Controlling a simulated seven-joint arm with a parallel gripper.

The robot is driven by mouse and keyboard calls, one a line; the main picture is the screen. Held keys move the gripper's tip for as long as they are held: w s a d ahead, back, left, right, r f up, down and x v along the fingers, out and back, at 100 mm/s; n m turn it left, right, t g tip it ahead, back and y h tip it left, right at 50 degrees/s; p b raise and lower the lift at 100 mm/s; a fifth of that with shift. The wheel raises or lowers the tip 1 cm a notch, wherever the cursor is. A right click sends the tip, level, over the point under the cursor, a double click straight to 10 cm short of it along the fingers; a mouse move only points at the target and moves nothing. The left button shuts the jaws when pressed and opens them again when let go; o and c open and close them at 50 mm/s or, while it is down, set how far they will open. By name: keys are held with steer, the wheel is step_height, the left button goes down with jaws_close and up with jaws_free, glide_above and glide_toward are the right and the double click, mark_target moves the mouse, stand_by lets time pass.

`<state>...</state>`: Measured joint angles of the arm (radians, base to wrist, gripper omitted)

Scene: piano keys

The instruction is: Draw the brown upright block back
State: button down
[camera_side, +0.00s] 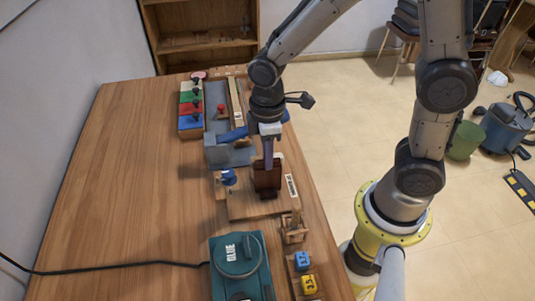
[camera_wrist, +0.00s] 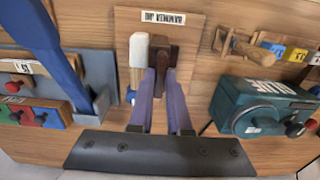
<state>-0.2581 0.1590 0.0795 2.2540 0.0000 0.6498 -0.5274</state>
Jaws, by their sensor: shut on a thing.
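The dark brown upright block (camera_side: 267,180) stands on a light wooden board (camera_side: 250,208) that has a small printed label at one end. In the wrist view the brown block (camera_wrist: 162,49) is beside a white-topped light wooden piece. My gripper (camera_side: 268,163) points down at the brown block from above. In the wrist view my gripper's purple fingers (camera_wrist: 161,74) meet its near end, one on each side, shut on it. The block's lower part and base are partly hidden by the fingers.
Blue and yellow blocks (camera_side: 306,273) and a small wooden stand (camera_side: 294,229) lie along the right edge. A grey fixture with a blue bar (camera_side: 228,148) and coloured panels (camera_side: 190,105) lie behind.

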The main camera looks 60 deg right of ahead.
stand_by(0.6)
steer(key=shift+s+a+r, duration=0.1)
steer(key=shift+s+a, duration=1.25)
steer(key=shift+a, duration=0.1)
steer(key=c, duration=0.9)
jaws_free()
steer(key=shift+o, duration=0.2)
step_height(320, 180, up, 14)
